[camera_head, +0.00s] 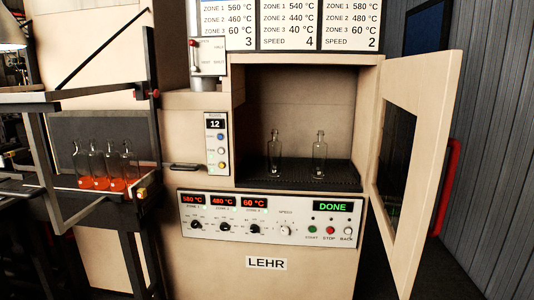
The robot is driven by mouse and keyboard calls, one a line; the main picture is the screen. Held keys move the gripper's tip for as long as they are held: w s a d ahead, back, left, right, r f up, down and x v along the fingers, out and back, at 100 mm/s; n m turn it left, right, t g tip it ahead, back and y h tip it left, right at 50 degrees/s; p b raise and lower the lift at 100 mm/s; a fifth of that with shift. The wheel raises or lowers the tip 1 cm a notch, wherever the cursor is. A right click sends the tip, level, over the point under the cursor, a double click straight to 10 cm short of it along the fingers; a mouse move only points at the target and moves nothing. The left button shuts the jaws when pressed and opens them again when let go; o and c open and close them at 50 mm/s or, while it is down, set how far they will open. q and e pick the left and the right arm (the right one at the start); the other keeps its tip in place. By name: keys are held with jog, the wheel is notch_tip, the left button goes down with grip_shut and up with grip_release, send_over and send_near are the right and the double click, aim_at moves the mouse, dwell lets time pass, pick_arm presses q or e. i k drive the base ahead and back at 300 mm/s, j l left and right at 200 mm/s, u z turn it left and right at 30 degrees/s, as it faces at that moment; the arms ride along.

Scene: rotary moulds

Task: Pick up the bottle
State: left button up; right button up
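Two clear glass bottles stand upright inside the open lehr, apart from each other on its dark floor. One bottle (274,154) is left of centre and the other bottle (319,155) is right of centre. Several more clear bottles (97,164) stand close together at the left, with glowing orange bases, on a dark shelf or conveyor. I cannot tell which bottle the task means. Neither of my grippers shows in the head view.
The lehr (341,92) has its door (451,95) swung open to the right. Its control panel (268,216) shows DONE below the opening. A dark metal frame (151,70) with a horizontal bar stands at the left. A button panel (216,144) reads 12.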

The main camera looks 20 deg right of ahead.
aim_at(275, 146)
jog(key=i+z, duration=0.3)
jog(key=i, duration=0.35)
jog(key=i+j+z, duration=0.25)
jog(key=i, duration=0.35)
jog(key=i+l+z, duration=0.15)
jog(key=z, duration=0.2)
jog(key=i+z, duration=0.4)
jog(key=i+l+z, duration=0.1)
jog(key=z, duration=0.25)
jog(key=i, duration=0.05)
